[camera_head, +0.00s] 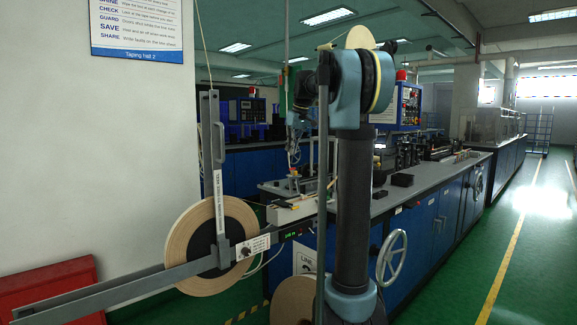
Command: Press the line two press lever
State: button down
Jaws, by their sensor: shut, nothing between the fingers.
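A grey upright bar (212,125) with a loop handle and a white label ending in "to free reel" stands in front of a large tan tape reel (182,248). It looks like the press lever and is upright. Its foot meets a long grey beam (110,292) running to the lower left. A "LINE" sign (306,262) hangs to the right; its number is partly hidden by my arm. My gripper (294,158) is small in view, shut and empty, pointing down right of the bar and apart from it. My arm's dark link hides part of the bench.
A small box with a green display (290,234) sits at the beam's right end. A blue bench (435,215) with a handwheel (391,257) runs back on the right. A red box (50,288) is at lower left. Green floor is free at right.

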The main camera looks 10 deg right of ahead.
jog(key=w+r, duration=0.2)
jog(key=w, duration=0.4)
jog(key=shift+w+a+n, duration=0.35)
jog(key=shift+w+n, duration=0.05)
jog(key=shift+f, duration=0.2)
notch_tip(320, 180, down, 9)
jog(key=shift+s+d, duration=0.15)
jog(key=shift+s, duration=0.05)
jog(key=shift+f, duration=0.1)
dwell(0.5)
